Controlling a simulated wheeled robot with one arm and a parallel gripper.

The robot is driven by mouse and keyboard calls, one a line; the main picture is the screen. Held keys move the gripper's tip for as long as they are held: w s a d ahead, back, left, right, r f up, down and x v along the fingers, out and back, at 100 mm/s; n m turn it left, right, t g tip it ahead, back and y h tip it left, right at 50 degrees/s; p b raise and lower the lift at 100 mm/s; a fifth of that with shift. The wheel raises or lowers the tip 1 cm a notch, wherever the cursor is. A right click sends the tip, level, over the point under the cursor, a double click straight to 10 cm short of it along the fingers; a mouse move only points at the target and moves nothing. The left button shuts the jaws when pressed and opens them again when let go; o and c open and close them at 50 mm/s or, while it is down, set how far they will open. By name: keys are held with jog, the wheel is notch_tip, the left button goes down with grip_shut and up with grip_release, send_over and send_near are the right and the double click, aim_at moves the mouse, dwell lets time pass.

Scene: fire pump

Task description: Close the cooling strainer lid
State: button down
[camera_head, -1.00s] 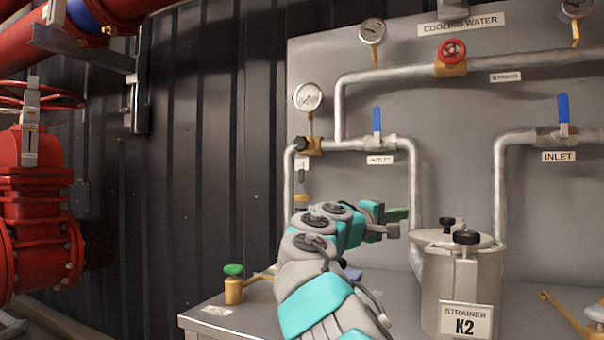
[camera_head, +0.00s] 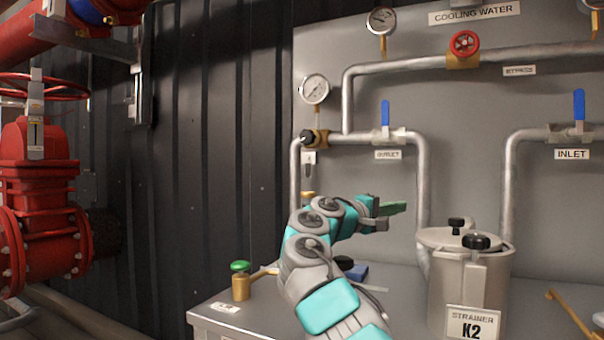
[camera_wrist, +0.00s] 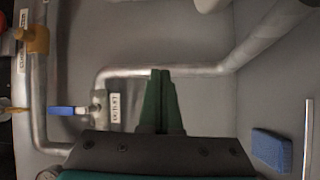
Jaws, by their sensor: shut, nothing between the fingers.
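The strainer (camera_head: 452,290), a grey metal pot labelled K2, stands on the bench at the right in the head view. Its round lid (camera_head: 440,238) lies across the top, apparently level; I cannot tell whether it is fully seated. One black knob (camera_head: 476,242) is at the front of the rim and another (camera_head: 457,224) farther back. My gripper (camera_head: 403,207) is shut and empty, up and left of the lid and apart from it. Its green fingers (camera_wrist: 160,75) point at the back panel in the wrist view, where the strainer is not recognisable.
The outlet valve with its blue handle (camera_head: 385,116) and silver pipes are behind my gripper. The inlet valve (camera_head: 578,106) is at the right. A blue block (camera_wrist: 272,150) lies on the bench. A green-capped brass fitting (camera_head: 240,281) stands at the bench's left; a brass lever (camera_head: 570,314) is at right.

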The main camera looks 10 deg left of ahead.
jog(key=r+v, duration=0.1)
jog(key=v, duration=0.9)
jog(key=a+r+t+y+b, duration=0.1)
jog(key=a+r+t+y, duration=0.1)
jog(key=a+y, duration=0.5)
jog(key=a+r+t+y+b, duration=0.2)
jog(key=a+r+t+y, duration=0.1)
jog(key=a+r+y, duration=0.2)
jog(key=shift+a+n+t+y, duration=0.3)
jog(key=shift+a+y, duration=0.7)
jog(key=shift+a, duration=0.15)
